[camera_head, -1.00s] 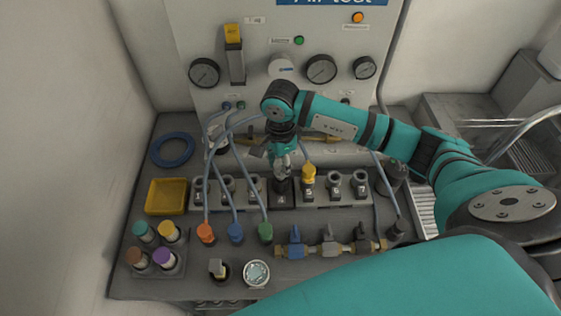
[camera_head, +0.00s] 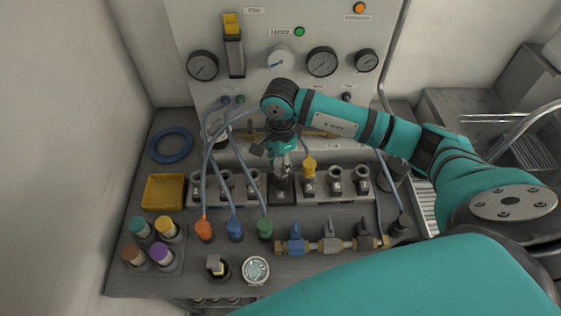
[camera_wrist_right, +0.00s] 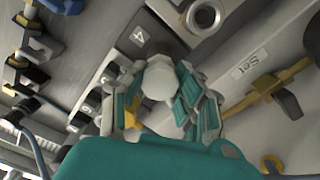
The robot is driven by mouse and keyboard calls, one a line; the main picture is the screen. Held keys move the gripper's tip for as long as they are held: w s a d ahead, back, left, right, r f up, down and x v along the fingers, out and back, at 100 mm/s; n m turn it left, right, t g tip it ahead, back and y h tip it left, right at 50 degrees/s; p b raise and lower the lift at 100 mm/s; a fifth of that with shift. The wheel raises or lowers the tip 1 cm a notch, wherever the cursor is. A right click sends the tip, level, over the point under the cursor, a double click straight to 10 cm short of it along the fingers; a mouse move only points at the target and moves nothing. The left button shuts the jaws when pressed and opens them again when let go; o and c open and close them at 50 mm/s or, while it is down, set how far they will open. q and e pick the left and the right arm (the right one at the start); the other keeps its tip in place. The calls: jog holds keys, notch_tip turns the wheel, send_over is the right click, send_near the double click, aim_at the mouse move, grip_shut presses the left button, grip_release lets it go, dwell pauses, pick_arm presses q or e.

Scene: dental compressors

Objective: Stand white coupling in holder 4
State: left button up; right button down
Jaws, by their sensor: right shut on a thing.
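My right gripper (camera_head: 283,168) points down at holder 4 (camera_head: 281,195), the dark block marked 4 in the row of numbered holders. In the right wrist view the gripper (camera_wrist_right: 160,92) is shut on the white coupling (camera_wrist_right: 160,80), which sits between its fingers. The dark holder 4 (camera_wrist_right: 138,40) shows just beyond the coupling there. The fingers hide most of the coupling in the head view, and I cannot tell whether its lower end is inside the holder. My left gripper is not in view.
Holder 5 beside it carries a yellow coupling (camera_head: 309,167). Blue hoses run down to the orange (camera_head: 204,230), blue (camera_head: 234,230) and green (camera_head: 265,228) connectors in front. A valve manifold (camera_head: 328,244) lies front right. A yellow tray (camera_head: 165,192) stands at left.

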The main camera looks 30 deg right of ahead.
jog(key=shift+f+b, duration=0.3)
jog(key=shift+f, duration=0.1)
jog(key=c, duration=0.9)
grip_release()
jog(key=shift+r, duration=0.1)
notch_tip(320, 180, up, 12)
